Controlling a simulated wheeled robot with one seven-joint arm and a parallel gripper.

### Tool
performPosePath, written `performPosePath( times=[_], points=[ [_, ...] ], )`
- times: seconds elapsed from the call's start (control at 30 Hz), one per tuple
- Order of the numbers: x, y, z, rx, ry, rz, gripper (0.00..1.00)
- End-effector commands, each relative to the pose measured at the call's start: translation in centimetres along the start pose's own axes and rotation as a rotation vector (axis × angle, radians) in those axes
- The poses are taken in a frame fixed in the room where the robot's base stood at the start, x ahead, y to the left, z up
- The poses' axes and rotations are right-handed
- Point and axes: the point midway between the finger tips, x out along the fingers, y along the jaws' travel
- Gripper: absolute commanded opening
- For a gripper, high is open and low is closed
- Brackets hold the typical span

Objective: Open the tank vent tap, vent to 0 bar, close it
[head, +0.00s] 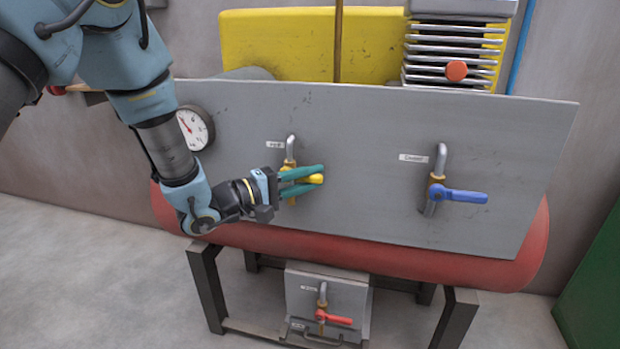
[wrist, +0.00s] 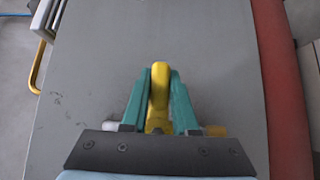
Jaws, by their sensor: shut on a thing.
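My gripper (head: 314,178) is shut on the yellow lever (head: 316,180) of the left tap on the grey panel. In the wrist view, the yellow lever (wrist: 158,85) sits between the two teal fingers of my gripper (wrist: 158,100). The lever points to the right, about level, in the head view. The tap's bent grey pipe (head: 291,145) rises above it, beside a small label too small to read surely.
A blue-lever tap (head: 460,196) stands at the right of the panel (head: 380,130). A red-lever tap (head: 335,319) is on a small lower plate. The red tank (head: 400,262) bulges below the panel, on a dark stand (head: 208,290). Open floor lies at the left.

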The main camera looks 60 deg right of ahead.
Motion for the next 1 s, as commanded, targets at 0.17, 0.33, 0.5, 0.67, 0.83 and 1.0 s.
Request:
performPosePath(
  times=[0.17, 0.33, 0.5, 0.67, 0.83, 1.0],
  points=[
    [-0.02, -0.02, 0.00, 0.000, 0.000, 0.000, 0.00],
    [-0.02, -0.02, 0.00, 0.000, 0.000, 0.000, 0.00],
    [-0.03, -0.03, 0.00, 0.000, 0.000, -0.001, 0.00],
    [-0.03, -0.03, 0.00, 0.000, 0.000, -0.001, 0.00],
    [-0.03, -0.04, -0.01, 0.000, 0.000, -0.001, 0.00],
    [-0.04, -0.04, -0.01, 0.000, 0.000, -0.001, 0.00]
  ],
)
